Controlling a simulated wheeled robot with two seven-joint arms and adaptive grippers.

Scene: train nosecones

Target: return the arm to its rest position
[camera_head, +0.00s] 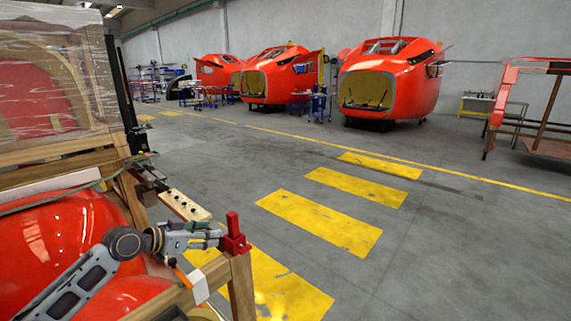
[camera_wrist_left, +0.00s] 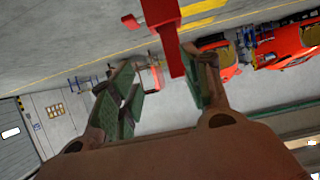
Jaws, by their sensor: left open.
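My left gripper (camera_head: 207,237) reaches in from the lower left in the head view, beside a red clamp-like block (camera_head: 235,236) on the corner of a wooden frame (camera_head: 242,285). In the left wrist view my left gripper (camera_wrist_left: 160,95) has its green-padded fingers spread apart. The red block (camera_wrist_left: 168,35) shows there at the top, near the right finger; I cannot tell whether they touch. Nothing is clearly held between the fingers. My right gripper is in neither view.
A red nosecone (camera_head: 75,235) on the wooden frame fills the lower left, below a wrapped crate (camera_head: 60,85). A strip with round holes (camera_head: 185,204) lies behind the gripper. More red nosecones (camera_head: 392,82) stand far back. The grey floor with yellow stripes (camera_head: 320,222) is clear.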

